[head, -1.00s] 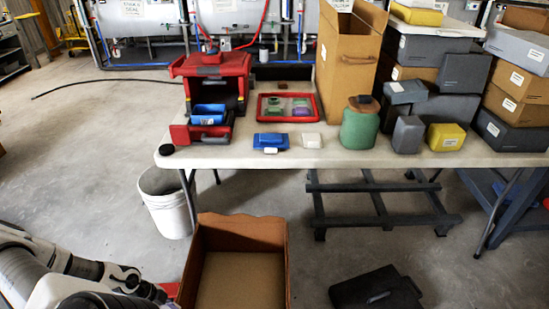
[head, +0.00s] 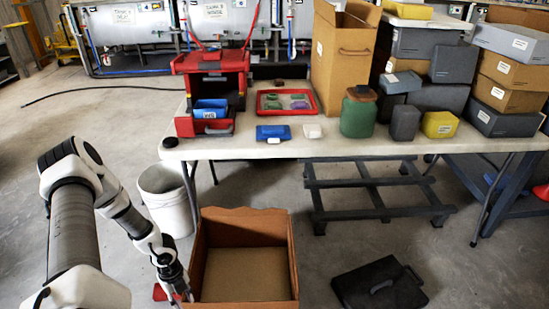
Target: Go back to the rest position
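My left arm comes in from the left, and its gripper (head: 180,296) points down at the bottom edge, beside the left wall of the open cardboard box on the floor. Its fingertips are small and partly cut off, so I cannot tell whether it is open or shut. I see nothing clearly held in it. My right gripper is not in view.
The cardboard box (head: 292,268) looks empty. A white bucket (head: 166,198) stands behind my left arm. The white table (head: 220,152) holds a red tray (head: 262,103), a green jar (head: 358,115) and stacked boxes.

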